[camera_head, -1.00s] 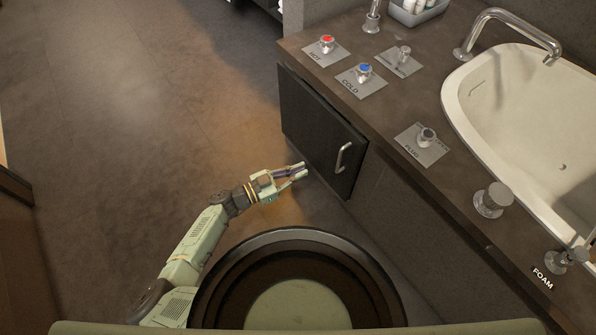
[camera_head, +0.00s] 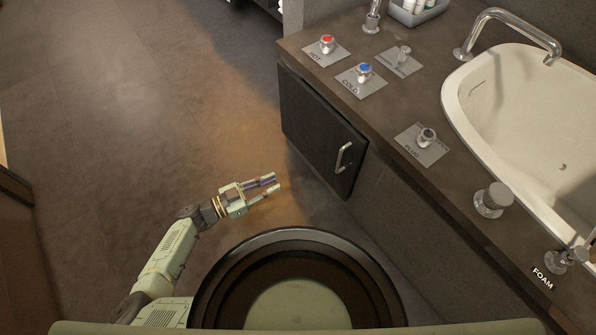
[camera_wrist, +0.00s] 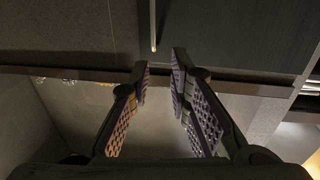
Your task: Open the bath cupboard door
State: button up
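The dark bath cupboard door (camera_head: 310,120) is under the vanity top; I cannot tell whether it is fully shut or slightly ajar. Its silver bar handle (camera_head: 343,157) is near the door's right edge. My gripper (camera_head: 275,183) is to the left of the handle, apart from the door, over the floor. In the wrist view, the two fingers of my gripper (camera_wrist: 161,72) are apart with nothing between them. A thin upright bar, which looks like the handle (camera_wrist: 153,28), shows beyond the fingertips. The dark panel beside it looks like the door (camera_wrist: 225,35).
The vanity top (camera_head: 430,195) overhangs the door and carries a white basin (camera_head: 510,130), a red-topped tap (camera_head: 327,43), a blue-topped tap (camera_head: 363,72) and other knobs. Open brown floor (camera_head: 130,120) lies to the left. A dark frame (camera_head: 14,186) stands at the far left.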

jog(key=v, duration=0.2)
jog(key=shift+s+a, duration=0.1)
jog(key=shift+a, duration=0.15)
jog(key=r+m+t+y+b, duration=0.1)
jog(key=m+t+y+b, duration=0.5)
jog(key=m, duration=2.6)
send_over(337, 171)
jog(key=b, duration=0.1)
jog(key=shift+w+d+r+g+h, duration=0.15)
jog(key=shift+g+h, duration=0.1)
jog(key=shift+h, duration=0.3)
jog(key=shift+w+a+g+h, duration=0.15)
jog(key=shift+g+h, duration=0.1)
jog(key=shift+h, duration=0.3)
jog(key=shift+d, duration=0.1)
jog(key=shift+c, duration=0.4)
grip_shut()
